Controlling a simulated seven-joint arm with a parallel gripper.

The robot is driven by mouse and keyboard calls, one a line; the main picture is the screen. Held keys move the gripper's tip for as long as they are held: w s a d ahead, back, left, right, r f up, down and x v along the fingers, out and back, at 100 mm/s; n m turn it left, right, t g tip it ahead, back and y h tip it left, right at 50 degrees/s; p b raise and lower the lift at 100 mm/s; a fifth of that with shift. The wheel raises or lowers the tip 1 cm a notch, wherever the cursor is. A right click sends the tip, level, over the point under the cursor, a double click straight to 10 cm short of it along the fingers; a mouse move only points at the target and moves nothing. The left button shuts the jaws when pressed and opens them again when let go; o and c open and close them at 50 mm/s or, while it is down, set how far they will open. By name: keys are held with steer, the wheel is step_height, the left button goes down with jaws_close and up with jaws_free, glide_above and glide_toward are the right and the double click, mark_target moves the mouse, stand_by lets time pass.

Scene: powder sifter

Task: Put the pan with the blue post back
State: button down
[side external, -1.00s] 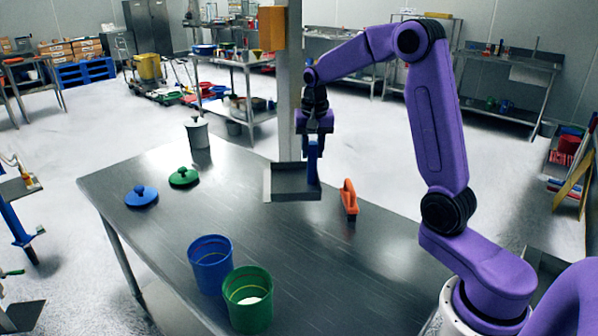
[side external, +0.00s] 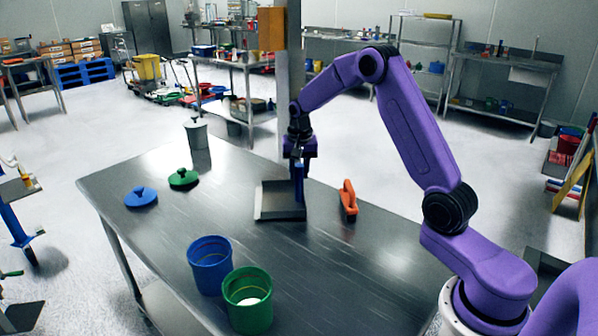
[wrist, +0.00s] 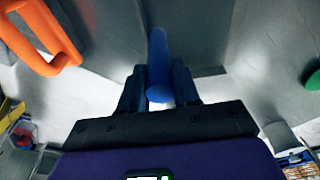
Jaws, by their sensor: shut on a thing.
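The grey pan (side external: 279,200) is at the far middle of the steel table, its open tray to the left of its blue post (side external: 299,182). It looks level and at or very near the table top; I cannot tell whether it touches. My gripper (side external: 299,166) is above the post and shut on it. In the wrist view the blue post (wrist: 158,60) stands between the two dark fingers of my gripper (wrist: 159,88). The lower ends of the fingers are partly hidden in the side view.
An orange-handled tool (side external: 348,197) stands just right of the pan. A blue lid (side external: 140,197), a green lid (side external: 183,179) and a grey lidded canister (side external: 197,133) are to the left. A blue container (side external: 210,266) and a green container (side external: 247,300) stand nearer the front. The table centre is clear.

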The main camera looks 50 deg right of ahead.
steer(key=shift+f, duration=0.2)
steer(key=c, duration=0.8)
jaws_free()
steer(key=shift+f, duration=0.15)
